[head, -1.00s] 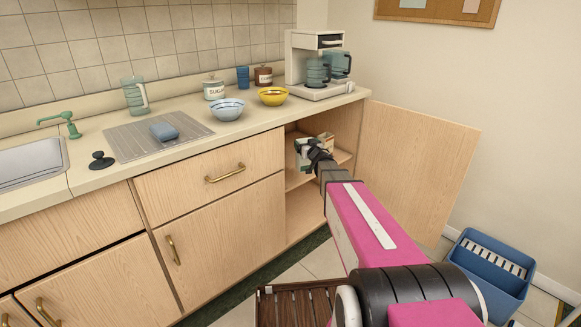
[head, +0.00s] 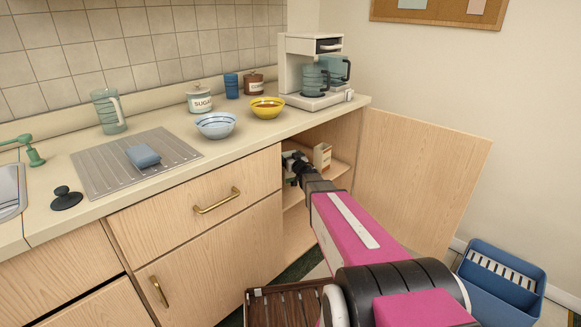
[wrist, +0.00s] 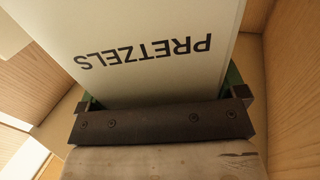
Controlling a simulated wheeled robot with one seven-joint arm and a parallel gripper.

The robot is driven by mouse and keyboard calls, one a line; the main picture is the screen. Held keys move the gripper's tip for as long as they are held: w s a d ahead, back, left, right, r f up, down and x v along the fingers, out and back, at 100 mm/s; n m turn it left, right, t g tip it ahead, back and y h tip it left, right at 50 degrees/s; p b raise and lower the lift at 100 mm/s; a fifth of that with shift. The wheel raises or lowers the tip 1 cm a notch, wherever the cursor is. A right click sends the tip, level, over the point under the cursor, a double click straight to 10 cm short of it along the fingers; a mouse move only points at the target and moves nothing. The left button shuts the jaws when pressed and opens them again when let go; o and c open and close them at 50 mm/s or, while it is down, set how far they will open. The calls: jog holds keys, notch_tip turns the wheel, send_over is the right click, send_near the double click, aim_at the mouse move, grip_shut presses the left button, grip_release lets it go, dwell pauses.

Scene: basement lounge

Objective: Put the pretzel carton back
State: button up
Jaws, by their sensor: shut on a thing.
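The pretzel carton (wrist: 150,50) fills the upper middle of the wrist view, a pale panel with "PRETZELS" printed upside down. My gripper (wrist: 165,108) is shut on it, with green edges showing beside the jaws. In the head view, my gripper (head: 296,168) reaches into the open cupboard (head: 297,232) under the counter, at shelf height. The carton is mostly hidden there behind the gripper and the cabinet front. I cannot tell whether it touches the shelf (head: 340,168).
Another cream and orange carton (head: 322,156) stands on the shelf just right of my gripper. The cupboard door (head: 420,180) is open to the right. The counter above holds a coffee maker (head: 297,65) and bowls. A blue bin (head: 500,285) is on the floor at right.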

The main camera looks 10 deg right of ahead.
aim_at(287, 177)
jog(key=shift+f, duration=2)
jog(key=shift+f, duration=0.15)
jog(key=o, duration=0.9)
jog(key=shift+o, duration=0.2)
